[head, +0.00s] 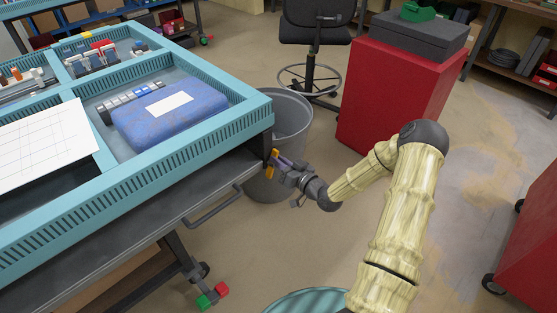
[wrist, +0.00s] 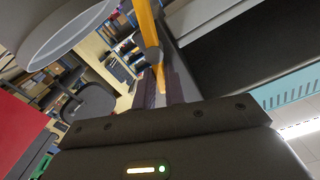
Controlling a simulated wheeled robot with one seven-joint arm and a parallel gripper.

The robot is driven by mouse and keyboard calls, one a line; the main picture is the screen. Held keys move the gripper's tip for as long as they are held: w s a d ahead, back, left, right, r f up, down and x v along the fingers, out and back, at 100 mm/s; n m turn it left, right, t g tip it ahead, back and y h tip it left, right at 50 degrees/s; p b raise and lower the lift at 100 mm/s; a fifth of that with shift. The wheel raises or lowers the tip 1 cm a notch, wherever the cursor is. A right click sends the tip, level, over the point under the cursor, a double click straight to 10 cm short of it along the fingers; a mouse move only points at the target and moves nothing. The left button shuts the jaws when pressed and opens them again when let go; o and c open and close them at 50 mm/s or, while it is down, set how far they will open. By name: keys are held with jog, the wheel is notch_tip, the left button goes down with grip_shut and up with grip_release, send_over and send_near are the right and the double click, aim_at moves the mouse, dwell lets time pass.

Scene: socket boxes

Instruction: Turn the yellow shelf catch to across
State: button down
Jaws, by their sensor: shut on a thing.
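The yellow shelf catch (head: 272,160) sits at the near right corner of the teal workbench, at the end of its dark lower shelf. My gripper (head: 281,164) reaches it from the right and is shut on it. In the wrist view the yellow catch (wrist: 148,25) runs down between my two dark fingers (wrist: 162,88), one on each side. In the head view the fingers partly hide the catch, and I cannot tell its exact angle.
The teal workbench (head: 150,168) carries a blue case (head: 165,125). A grey bar handle (head: 213,207) sticks out below the shelf. A grey bin (head: 293,115) stands just behind my gripper. A red cabinet (head: 385,105) and a black chair (head: 315,25) are farther back. Open floor lies in front.

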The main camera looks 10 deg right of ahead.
jog(key=shift+w+d+f+m+p, duration=0.15)
jog(key=shift+d+f+m+p, duration=0.25)
jog(key=shift+m, duration=1.95)
jog(key=shift+w+d+f+m+p, duration=0.15)
jog(key=shift+f+m, duration=0.3)
jog(key=shift+m, duration=1.85)
jog(key=shift+w+d+f+m+p, duration=0.2)
jog(key=shift+d+f+m, duration=0.2)
jog(key=shift+m, duration=1.95)
jog(key=c, duration=1.5)
grip_release()
jog(key=shift+f, duration=0.1)
jog(key=shift+o, duration=0.2)
jog(key=shift+a, duration=0.1)
jog(key=p+v, duration=0.1)
jog(key=v, duration=1.6)
jog(key=shift+s, duration=0.25)
